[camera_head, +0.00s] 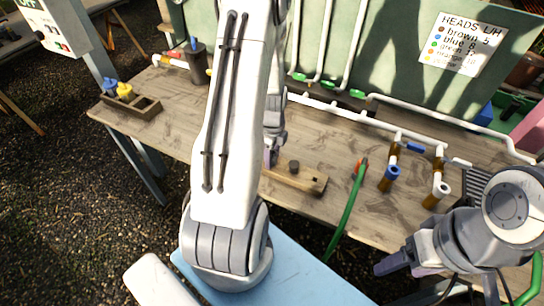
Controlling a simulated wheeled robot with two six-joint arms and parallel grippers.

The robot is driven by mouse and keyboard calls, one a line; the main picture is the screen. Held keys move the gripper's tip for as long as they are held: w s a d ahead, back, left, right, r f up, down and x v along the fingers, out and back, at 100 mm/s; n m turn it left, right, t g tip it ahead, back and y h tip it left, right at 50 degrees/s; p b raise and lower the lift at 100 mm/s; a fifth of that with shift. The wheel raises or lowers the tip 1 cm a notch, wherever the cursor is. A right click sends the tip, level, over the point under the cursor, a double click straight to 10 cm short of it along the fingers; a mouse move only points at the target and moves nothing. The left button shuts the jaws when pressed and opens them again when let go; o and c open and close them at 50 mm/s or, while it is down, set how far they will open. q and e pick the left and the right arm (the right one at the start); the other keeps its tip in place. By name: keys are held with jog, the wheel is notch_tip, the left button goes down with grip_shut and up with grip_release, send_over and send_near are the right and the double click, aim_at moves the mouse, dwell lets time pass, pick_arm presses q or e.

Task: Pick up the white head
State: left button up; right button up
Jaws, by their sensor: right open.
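A head with a white top (441,188) and a brown body stands at the right of the wooden bench, below a white pipe. A similar head with a blue top (391,173) stands to its left. My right gripper (385,272) is at the lower right, open, in front of the bench's near edge, and apart from the white head. My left gripper (271,156) is largely hidden behind my own arm, near a wooden block; its jaws cannot be made out.
The wooden block (308,181) with a dark knob lies mid-bench. A green hose (345,212) hangs over the front edge. A wooden holder (143,106) with blue and yellow heads is at the left. White pipes run along the back, below a sign (463,45). Bare bench shows between block and hose.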

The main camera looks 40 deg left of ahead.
pick_arm(q)
grip_shut()
jog(key=shift+r, duration=0.8)
notch_tip(320, 180, up, 3)
jog(key=shift+w+f+b, duration=0.15)
jog(key=shift+b, duration=0.4)
jog(key=w+d+r+b, duration=0.2)
jog(key=w+d+r, duration=0.4)
jog(key=w, duration=0.3)
jog(key=shift+w+d+r, duration=0.15)
jog(key=shift+w+r, duration=0.15)
jog(key=shift+r, duration=0.1)
jog(key=shift+r+p, duration=2.3)
jog(key=shift+r, duration=0.2)
